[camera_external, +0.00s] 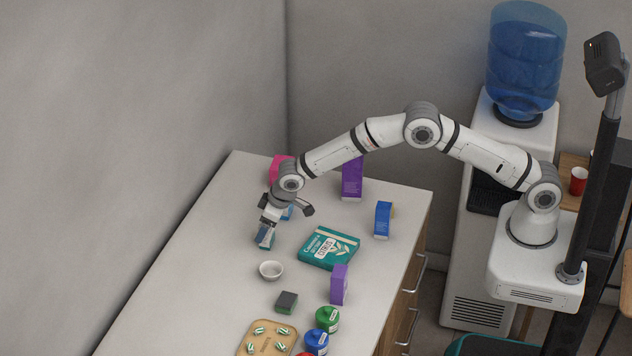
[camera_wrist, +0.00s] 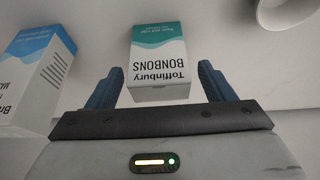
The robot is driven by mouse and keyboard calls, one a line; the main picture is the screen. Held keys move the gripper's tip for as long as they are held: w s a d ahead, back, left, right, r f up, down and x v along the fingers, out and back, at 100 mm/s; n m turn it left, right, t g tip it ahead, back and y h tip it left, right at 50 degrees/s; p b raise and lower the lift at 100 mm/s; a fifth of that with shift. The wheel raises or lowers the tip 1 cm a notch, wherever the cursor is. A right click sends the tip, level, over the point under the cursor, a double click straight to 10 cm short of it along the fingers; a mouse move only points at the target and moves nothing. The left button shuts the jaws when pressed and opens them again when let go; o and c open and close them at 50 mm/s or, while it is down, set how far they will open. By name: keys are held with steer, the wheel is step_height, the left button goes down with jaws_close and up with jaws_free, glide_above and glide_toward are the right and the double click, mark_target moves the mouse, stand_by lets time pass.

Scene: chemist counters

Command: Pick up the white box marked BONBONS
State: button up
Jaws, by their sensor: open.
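My gripper (camera_wrist: 160,80) is open, with one blue finger to the left of the box and one to the right. Gaps show between the fingers and the box. In the external view my gripper (camera_external: 268,222) points down over the left part of the counter, at a small white and teal box (camera_external: 264,240), partly hidden by it.
A white and blue box (camera_wrist: 38,65) stands just left of my gripper. A white bowl (camera_external: 271,270) is nearby, with a teal book (camera_external: 328,248) to its right. A pink box (camera_external: 280,165) and a purple box (camera_external: 352,180) stand farther back. The counter's left side is clear.

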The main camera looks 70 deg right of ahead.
steer(key=c, duration=1)
steer(key=shift+c, duration=0.2)
steer(key=shift+r, duration=0.15)
